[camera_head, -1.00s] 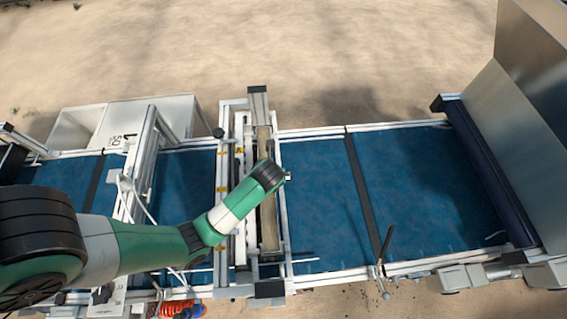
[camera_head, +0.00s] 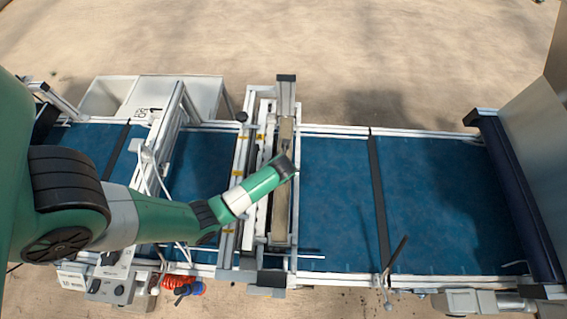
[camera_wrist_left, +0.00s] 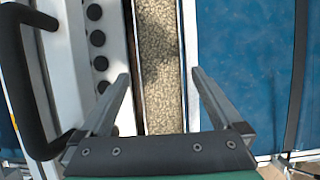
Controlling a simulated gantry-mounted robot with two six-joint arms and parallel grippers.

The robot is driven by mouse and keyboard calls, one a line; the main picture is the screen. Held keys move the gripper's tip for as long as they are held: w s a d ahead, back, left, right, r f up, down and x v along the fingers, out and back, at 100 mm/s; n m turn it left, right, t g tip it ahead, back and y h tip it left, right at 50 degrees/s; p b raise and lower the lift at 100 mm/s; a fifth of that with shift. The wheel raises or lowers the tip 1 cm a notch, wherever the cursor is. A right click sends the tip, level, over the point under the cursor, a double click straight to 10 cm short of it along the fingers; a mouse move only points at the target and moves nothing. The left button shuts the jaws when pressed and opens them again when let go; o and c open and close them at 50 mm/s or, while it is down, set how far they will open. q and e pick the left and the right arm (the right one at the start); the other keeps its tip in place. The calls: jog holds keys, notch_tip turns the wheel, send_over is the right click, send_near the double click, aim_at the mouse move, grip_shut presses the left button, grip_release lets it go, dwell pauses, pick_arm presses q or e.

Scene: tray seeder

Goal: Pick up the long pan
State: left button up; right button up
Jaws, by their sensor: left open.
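The long pan (camera_head: 281,222) is a narrow, straight trough with a tan, grainy fill. It lies lengthwise in the frame across the conveyor in the head view. It runs up the middle of the left wrist view (camera_wrist_left: 182,50), between a white strip with black round knobs and the blue belt. My left gripper (camera_wrist_left: 161,75) is open, its two fingers spread to either side of the pan with nothing between them touching it. In the head view my left wrist is over the pan and hides part of it and the fingers. My right gripper is not in view.
The blue belt (camera_head: 340,210) spreads flat to the right of the pan. A white frame with yellow marks (camera_head: 240,175) stands close on its left. A black curved handle (camera_wrist_left: 22,90) is near the left finger. White bins (camera_head: 185,92) stand behind.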

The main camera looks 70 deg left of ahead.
pick_arm(q)
jog(key=shift+x, duration=0.95)
jog(key=shift+r, duration=0.1)
jog(key=c, duration=1.3)
